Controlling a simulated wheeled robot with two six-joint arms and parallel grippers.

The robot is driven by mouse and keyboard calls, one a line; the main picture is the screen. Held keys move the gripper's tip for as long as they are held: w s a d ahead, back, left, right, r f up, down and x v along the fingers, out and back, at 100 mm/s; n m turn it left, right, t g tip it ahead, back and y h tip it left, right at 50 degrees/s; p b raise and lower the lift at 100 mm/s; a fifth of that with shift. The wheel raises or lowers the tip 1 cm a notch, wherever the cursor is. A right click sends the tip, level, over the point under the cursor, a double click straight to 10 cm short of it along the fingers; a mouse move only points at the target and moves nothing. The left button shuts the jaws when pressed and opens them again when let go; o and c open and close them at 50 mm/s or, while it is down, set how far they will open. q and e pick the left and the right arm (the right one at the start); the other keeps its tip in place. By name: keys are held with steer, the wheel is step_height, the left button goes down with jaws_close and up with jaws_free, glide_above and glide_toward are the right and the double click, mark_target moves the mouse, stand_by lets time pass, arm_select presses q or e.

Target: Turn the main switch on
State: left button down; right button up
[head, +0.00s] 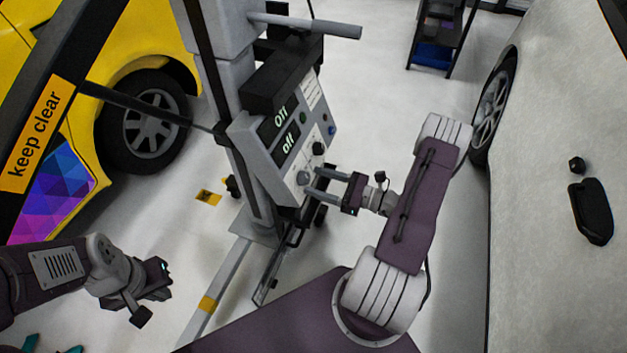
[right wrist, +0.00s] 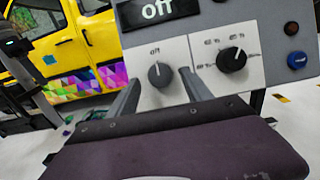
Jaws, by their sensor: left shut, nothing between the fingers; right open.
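The control box (head: 244,138) stands on a grey column, and its two displays read "off". A grey rotary knob (right wrist: 160,74), apparently the main switch, sits on a white plate under the word "off". Its pointer mark faces up toward that word. In the head view the grey knob (head: 303,178) is at the panel's lower edge. My right gripper (head: 311,182) is open at the panel, its fingers on either side of the grey knob; I cannot tell whether they touch it. My left gripper (head: 150,285) is shut and empty at lower left, away from the box.
A black knob (right wrist: 232,60) with a printed scale is just right of the grey one. A blue button (right wrist: 297,60) and a dark red one (right wrist: 291,28) are further right. A yellow car (head: 175,50) and a white car (head: 560,120) flank the area. Floor between is mostly clear.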

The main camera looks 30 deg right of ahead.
steer(key=shift+x, duration=0.95)
steer(key=shift+s, duration=0.1)
steer(key=shift+c, duration=0.4)
